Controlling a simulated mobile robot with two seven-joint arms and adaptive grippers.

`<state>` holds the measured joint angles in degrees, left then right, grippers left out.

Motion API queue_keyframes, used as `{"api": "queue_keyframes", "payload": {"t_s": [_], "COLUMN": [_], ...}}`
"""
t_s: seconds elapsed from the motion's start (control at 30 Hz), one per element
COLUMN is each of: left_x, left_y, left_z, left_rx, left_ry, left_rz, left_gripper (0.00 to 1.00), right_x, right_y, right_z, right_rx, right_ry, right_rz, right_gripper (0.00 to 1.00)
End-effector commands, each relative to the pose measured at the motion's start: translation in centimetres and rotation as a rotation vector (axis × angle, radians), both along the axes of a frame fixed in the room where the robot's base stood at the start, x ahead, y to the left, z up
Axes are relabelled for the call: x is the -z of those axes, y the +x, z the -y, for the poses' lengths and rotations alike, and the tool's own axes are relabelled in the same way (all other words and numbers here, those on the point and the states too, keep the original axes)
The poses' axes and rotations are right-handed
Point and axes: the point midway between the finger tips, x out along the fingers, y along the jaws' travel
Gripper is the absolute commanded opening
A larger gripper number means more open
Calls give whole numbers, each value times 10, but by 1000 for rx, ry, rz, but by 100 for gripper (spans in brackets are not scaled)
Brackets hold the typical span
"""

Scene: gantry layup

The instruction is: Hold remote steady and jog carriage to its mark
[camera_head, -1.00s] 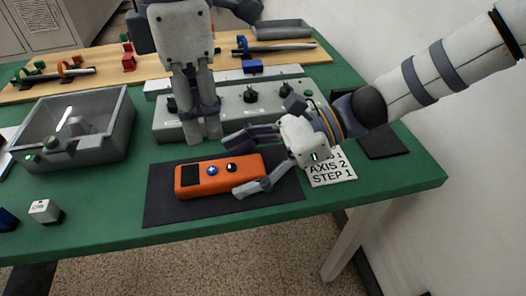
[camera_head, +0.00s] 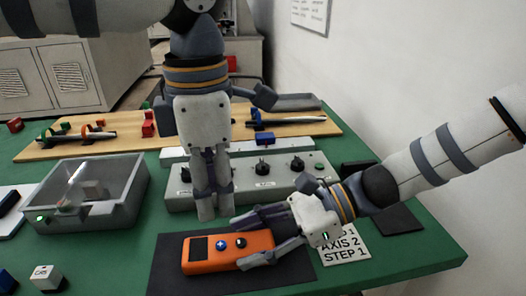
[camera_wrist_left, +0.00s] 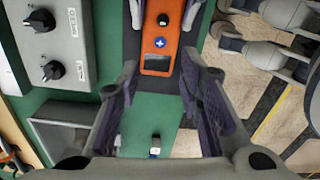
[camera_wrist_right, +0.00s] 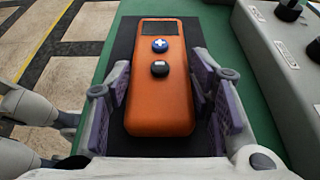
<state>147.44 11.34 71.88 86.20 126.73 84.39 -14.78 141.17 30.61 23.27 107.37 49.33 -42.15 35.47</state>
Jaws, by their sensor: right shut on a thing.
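The orange remote (camera_head: 228,251), with a dark screen, a blue plus button and a black button, lies on a dark mat (camera_head: 170,275). My right gripper (camera_head: 255,240) is shut on the remote's right end, a finger along each side; the right wrist view shows the remote (camera_wrist_right: 163,90) between the fingers. My left gripper (camera_head: 206,212) points down in front of the grey control box, its fingers apart and empty. In the left wrist view the remote (camera_wrist_left: 157,45) lies beyond the open fingers. A blue block (camera_head: 264,138), possibly the carriage, sits by a pale rail (camera_head: 190,155); any mark is unreadable.
The grey control box (camera_head: 275,185) with several knobs stands behind the mat. A wooden board (camera_head: 60,150) with clamps and rods runs along the back.

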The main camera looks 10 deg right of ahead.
Motion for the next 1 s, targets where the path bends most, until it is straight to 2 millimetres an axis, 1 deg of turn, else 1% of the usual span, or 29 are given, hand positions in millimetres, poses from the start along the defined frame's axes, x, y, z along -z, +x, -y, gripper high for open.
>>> {"api": "queue_keyframes", "payload": {"t_s": [0.23,0.27,0.3,0.4,1.0], "left_x": [0,0,0,0,0], "left_y": [0,0,0,0,0], "left_z": [0,0,0,0,0], "left_rx": [0,0,0,0,0], "left_ry": [0,0,0,0,0], "left_rz": [0,0,0,0,0], "left_gripper": [33,29,20,0,0], "right_x": [0,0,0,0,1], "right_y": [0,0,0,0,0], "right_z": [0,0,0,0,0], "right_rx": [-1,-1,-1,-1,-1], "right_ry": [-1,-1,-1,-1,-1], "right_rz": [0,0,0,0,-1], "right_gripper": [10,10,10,10,10]}}
